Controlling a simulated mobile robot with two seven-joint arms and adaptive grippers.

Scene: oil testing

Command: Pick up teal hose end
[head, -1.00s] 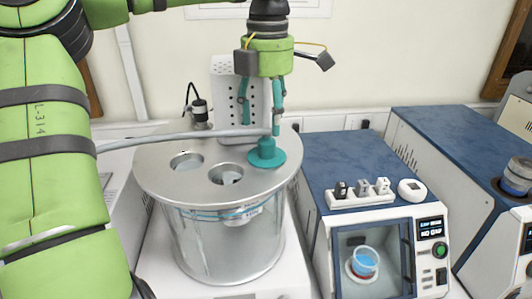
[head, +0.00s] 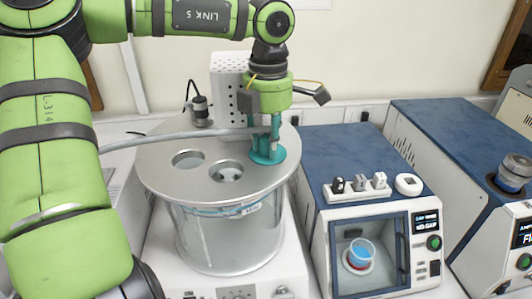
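The teal hose end (head: 266,158) has a round flange and stands upright on the metal lid of the bath, at its right rear. A grey hose (head: 185,136) runs to it from the left. My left gripper (head: 267,140) points down from above, with its teal fingers low around or beside the hose end's upper part. The fingers and hose end are similar in colour and overlap, so I cannot tell whether they are open or shut on it. My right gripper is not in view.
The bath (head: 220,235) is a clear vessel whose lid (head: 165,178) has two open holes. A perforated white box (head: 228,85) stands behind it. A blue-topped instrument (head: 335,150) stands close on the right, with a cup (head: 359,255) inside. Another blue-topped instrument (head: 440,140) is farther right.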

